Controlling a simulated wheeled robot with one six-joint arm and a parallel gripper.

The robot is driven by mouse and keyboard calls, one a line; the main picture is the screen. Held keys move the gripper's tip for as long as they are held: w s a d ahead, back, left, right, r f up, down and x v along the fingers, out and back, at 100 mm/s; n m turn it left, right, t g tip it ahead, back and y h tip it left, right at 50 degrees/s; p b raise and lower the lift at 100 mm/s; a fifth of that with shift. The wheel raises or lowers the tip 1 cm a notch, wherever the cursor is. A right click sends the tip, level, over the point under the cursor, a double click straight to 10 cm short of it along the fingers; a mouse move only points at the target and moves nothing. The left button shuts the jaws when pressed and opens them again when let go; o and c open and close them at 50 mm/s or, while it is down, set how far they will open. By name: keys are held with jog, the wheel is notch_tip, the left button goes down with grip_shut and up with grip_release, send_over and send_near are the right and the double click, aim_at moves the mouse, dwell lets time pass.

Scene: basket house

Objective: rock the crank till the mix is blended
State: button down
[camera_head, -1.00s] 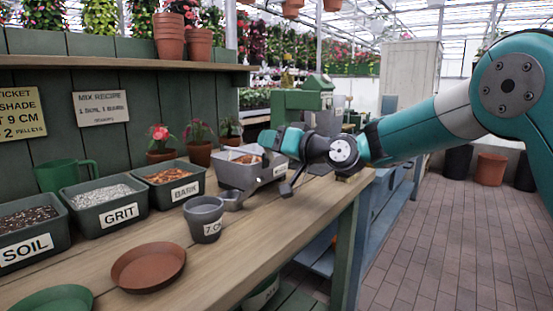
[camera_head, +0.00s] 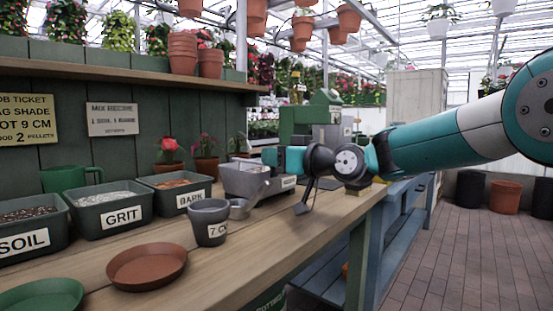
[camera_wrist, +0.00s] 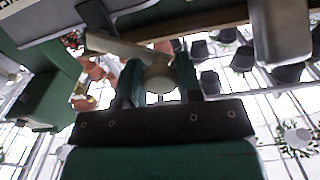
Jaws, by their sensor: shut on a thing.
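The grey mixer tub (camera_head: 246,180) with a small white label stands on the bench, right of the bins. My gripper (camera_head: 268,158) is at the tub's upper right side. In the wrist view my gripper (camera_wrist: 159,84) has its two fingers shut on a pale round crank knob (camera_wrist: 160,77). A pale crank arm (camera_wrist: 118,46) runs from the knob to the upper left there. The mix inside the tub is hidden by the low viewing angle, so how blended it is cannot be seen.
Soil (camera_head: 32,235), grit (camera_head: 112,207) and bark (camera_head: 175,192) bins line the back of the bench. A grey pot (camera_head: 208,222) and a terracotta saucer (camera_head: 147,266) stand in front. A green machine (camera_head: 303,122) is behind my gripper.

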jog(key=shift+a, duration=0.1)
jog(key=c, duration=0.8)
grip_release()
jog(key=b+v, duration=0.1)
jog(key=v, duration=1.6)
jog(key=shift+s, duration=0.2)
